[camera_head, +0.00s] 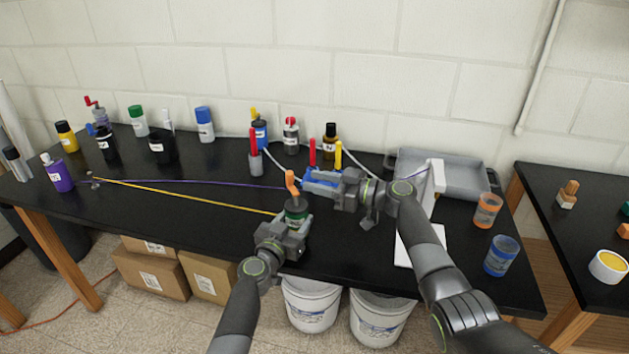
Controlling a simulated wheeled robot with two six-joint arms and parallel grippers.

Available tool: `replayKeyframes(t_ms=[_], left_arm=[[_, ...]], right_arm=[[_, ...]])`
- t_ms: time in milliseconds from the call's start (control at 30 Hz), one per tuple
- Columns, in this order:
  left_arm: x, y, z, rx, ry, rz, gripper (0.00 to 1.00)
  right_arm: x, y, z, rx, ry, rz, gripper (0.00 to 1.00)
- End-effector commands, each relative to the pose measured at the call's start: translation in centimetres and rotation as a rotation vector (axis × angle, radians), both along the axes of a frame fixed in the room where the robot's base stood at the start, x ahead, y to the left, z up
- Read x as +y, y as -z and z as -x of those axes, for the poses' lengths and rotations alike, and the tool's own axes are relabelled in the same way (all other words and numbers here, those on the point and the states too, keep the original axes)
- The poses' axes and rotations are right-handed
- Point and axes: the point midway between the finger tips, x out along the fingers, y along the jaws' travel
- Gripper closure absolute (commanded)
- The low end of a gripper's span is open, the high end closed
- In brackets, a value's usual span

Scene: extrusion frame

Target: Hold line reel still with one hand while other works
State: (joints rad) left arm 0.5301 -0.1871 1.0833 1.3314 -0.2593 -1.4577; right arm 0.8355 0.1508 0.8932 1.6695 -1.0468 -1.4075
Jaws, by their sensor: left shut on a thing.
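A small dark-and-green reel (296,208) with an orange top handle (292,184) stands upright near the front middle of the black table. My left gripper (295,228) is shut on it low down, from the front. A yellow line (200,194) runs from the reel's left side to a small post (95,181) at the far left. My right gripper (335,190) is just right of the reel, at a blue object (320,177). Its fingers are too hidden to tell open from shut. A blue-purple line (200,182) runs left from near the reel to the same post.
Several bottles, such as a blue-capped one (205,124), stand along the back. Red marker-like sticks (254,145) stand behind the grippers. A grey tray (455,174), an orange cup (487,209) and a blue cup (501,255) are at right. The left front table is mostly clear.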

Motion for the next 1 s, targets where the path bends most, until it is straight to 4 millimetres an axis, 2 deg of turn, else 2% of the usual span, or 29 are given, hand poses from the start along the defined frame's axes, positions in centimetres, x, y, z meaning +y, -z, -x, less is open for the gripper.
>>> replayKeyframes(t_ms=[167, 433, 800, 1000], left_arm=[[0.0, 0.1, 0.0, 0.001, 0.0, 0.0, 0.74], [0.0, 0.1, 0.0, 0.001, 0.0, 0.0, 0.74], [0.0, 0.1, 0.0, 0.001, 0.0, 0.0, 0.74], [0.0, 0.1, 0.0, 0.001, 0.0, 0.0, 0.74]], right_arm=[[0.4, 0.4, 0.3, -0.01, 0.038, 0.048, 0.62], [0.6, 0.6, 1.7, -0.045, 0.224, 0.144, 0.62], [0.3, 0.4, 5.8, -0.009, 0.475, 0.03, 0.62], [0.0, 0.1, 6.4, -0.002, 0.52, -0.004, 0.62]])
